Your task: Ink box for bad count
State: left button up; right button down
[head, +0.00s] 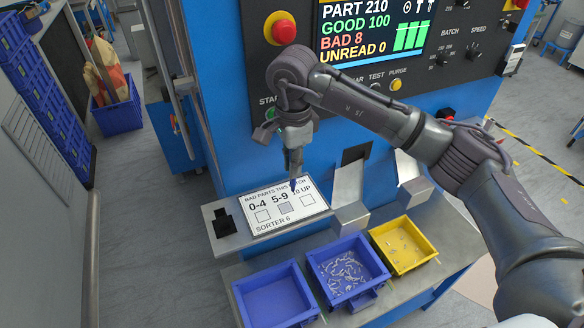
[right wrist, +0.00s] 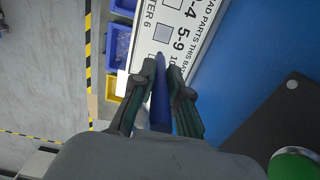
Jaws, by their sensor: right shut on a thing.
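My right gripper (head: 294,165) is shut on a blue marker (head: 293,187), which points down over the card. The marker also shows between the fingers in the right wrist view (right wrist: 160,105). The white card (head: 262,228) reads "BAD PARTS THIS BATCH", with boxes for 0-4, 5-9 and 10 up. The 5-9 box (head: 286,208) looks filled grey; the 0-4 box (head: 262,216) and the 10 up box (head: 307,200) look pale. Whether the tip touches the card I cannot tell. The screen (head: 372,30) shows BAD 8. My left gripper is not in view.
A black holder (head: 223,224) stands left of the card. Below are an empty-looking blue bin (head: 274,299), a blue bin of small metal parts (head: 316,260) and a yellow bin (head: 381,234) with a few parts. Metal chutes (head: 348,184) and the blue machine stand behind.

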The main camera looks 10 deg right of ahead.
jog(key=shift+d+r, duration=0.1)
jog(key=shift+r, duration=0.75)
jog(key=shift+r+p, duration=0.35)
jog(key=shift+f, duration=0.15)
